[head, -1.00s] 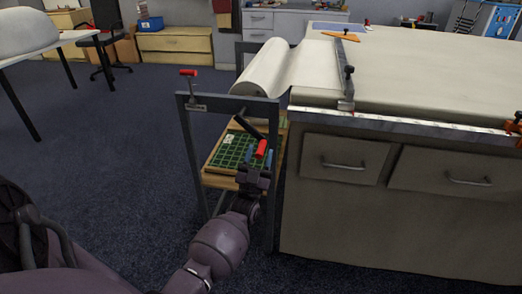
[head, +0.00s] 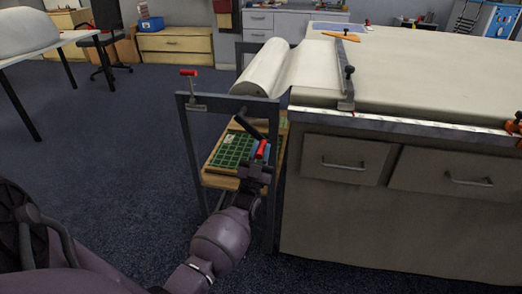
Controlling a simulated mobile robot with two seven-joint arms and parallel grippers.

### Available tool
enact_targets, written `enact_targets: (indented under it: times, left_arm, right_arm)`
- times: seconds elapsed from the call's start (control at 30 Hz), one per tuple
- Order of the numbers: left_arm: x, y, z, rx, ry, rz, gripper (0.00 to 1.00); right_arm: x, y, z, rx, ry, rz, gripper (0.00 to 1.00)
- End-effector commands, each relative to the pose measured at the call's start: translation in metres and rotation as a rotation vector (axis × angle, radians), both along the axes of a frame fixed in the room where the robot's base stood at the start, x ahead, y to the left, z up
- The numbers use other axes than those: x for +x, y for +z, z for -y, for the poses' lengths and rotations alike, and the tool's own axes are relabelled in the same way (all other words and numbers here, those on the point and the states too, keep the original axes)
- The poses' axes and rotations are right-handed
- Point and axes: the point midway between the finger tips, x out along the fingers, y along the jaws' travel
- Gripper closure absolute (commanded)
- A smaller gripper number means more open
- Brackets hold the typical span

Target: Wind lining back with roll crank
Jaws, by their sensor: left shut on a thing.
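The white lining roll (head: 264,70) sits in a dark metal stand (head: 232,104) at the left end of the long table. Its sheet runs from the roll onto the table top (head: 430,75). A dark crank arm (head: 245,126) slants down and right from the stand's front, ending in a red handle (head: 262,149). My left gripper (head: 258,164) is at this red handle, shut on it, with its fingers partly hidden by the gripper body. A second, smaller red-knobbed lever (head: 189,73) stands at the stand's left post. My right gripper is not in view.
A wooden shelf with a green gridded mat (head: 235,148) is inside the stand, behind my gripper. A metal bar (head: 346,77) lies across the sheet. Drawers (head: 345,160) front the table close on the right. Open carpet (head: 100,135) lies left.

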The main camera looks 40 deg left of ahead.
Motion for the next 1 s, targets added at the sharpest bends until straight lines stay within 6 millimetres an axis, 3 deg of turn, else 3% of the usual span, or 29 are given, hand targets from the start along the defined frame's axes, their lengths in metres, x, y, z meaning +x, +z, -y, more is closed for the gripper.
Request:
enact_targets:
  times: [0.27,0.53,1.0]
  left_arm:
    - [0.002,0.005,0.004,-0.052,-0.001,0.03,1.0]
    - [0.008,0.023,0.013,-0.2,-0.001,0.126,1.0]
    - [0.009,0.049,0.014,-0.401,-0.001,0.251,1.0]
  right_arm:
    - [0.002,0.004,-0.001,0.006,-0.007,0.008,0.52]
    - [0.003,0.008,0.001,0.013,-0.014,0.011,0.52]
    - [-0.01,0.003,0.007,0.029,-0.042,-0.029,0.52]
